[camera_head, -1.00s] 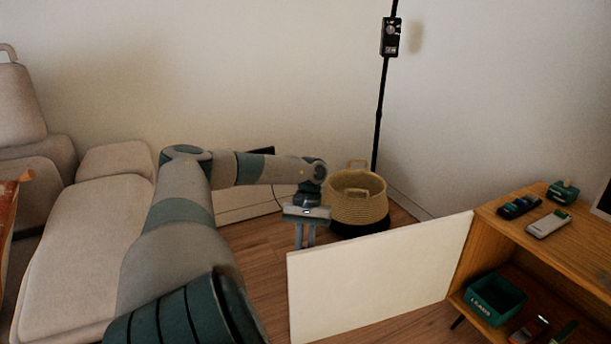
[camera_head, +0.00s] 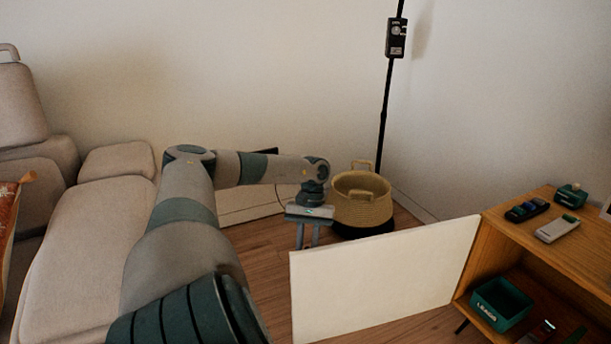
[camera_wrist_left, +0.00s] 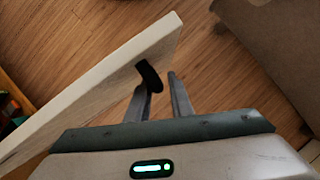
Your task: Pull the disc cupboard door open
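The cupboard door (camera_head: 385,278) is a plain white panel. It stands swung out from the left end of the wooden cupboard (camera_head: 545,238), which is open at the front. My left gripper (camera_head: 307,246) points down just behind the door's free upper corner. In the left wrist view the door (camera_wrist_left: 95,88) runs up from the left, with a black handle (camera_wrist_left: 149,75) on its face. My left gripper (camera_wrist_left: 160,92) has its fingers apart; the handle's end lies near the left finger, with a gap to the right finger. Contact is unclear. My right gripper is out of view.
A woven basket (camera_head: 362,203) stands behind the door, near a black lamp pole (camera_head: 383,115). A beige lounge seat (camera_head: 85,235) fills the left. Remotes (camera_head: 527,209) lie on the cupboard top; a green bin (camera_head: 500,303) sits inside. Wooden floor (camera_head: 262,262) shows left of the door.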

